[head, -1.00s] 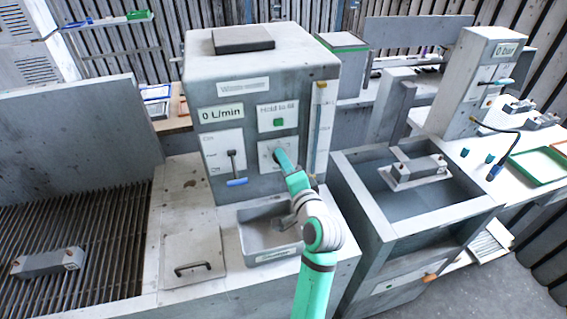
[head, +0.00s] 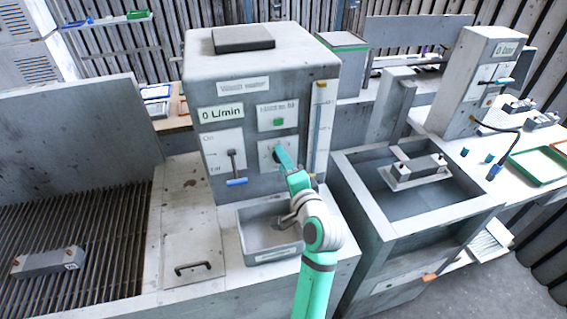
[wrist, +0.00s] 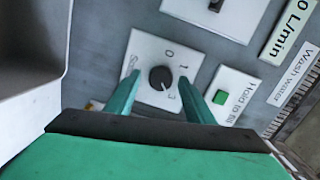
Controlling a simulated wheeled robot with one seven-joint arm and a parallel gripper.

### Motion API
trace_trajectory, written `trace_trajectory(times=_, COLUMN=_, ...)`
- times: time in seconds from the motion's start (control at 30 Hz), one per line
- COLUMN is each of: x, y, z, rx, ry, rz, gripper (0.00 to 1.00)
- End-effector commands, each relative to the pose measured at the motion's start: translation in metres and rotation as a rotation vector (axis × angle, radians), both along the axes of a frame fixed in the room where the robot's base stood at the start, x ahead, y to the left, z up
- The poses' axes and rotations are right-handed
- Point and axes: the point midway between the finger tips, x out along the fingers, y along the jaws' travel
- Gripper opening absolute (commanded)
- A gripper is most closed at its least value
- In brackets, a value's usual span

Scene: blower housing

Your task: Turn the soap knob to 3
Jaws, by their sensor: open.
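The soap knob (wrist: 160,78) is a round black knob on a white plate (wrist: 146,56) marked with 0, 1 and 3. A small pale mark shows on its lower right side, toward the 3, but it is too small to read surely. My gripper (wrist: 160,76) is open, with one teal finger on each side of the knob in the wrist view. I cannot tell whether the fingers touch it. In the head view my gripper (head: 284,160) is at the soap plate (head: 266,150) on the grey housing (head: 225,85), and hides the knob.
Above the plate is a green hold-to-fill button (head: 278,122). To the left is a lever with a blue handle (head: 237,182), below a 0 L/min display (head: 221,112). A sink (head: 415,200) stands to the right.

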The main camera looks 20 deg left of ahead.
Motion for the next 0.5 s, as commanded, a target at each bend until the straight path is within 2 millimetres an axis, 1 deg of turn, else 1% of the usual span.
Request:
trace_trajectory(times=0.13, x=-0.003, y=-0.003, z=0.001, rx=0.001, ry=-0.001, rz=-0.002, gripper=0.48)
trace_trajectory(times=0.23, x=-0.011, y=-0.01, z=0.002, rx=0.001, ry=-0.002, rz=-0.003, gripper=0.48)
trace_trajectory(times=0.5, x=-0.05, y=-0.041, z=0.005, rx=0.0, ry=-0.001, rz=-0.003, gripper=0.48)
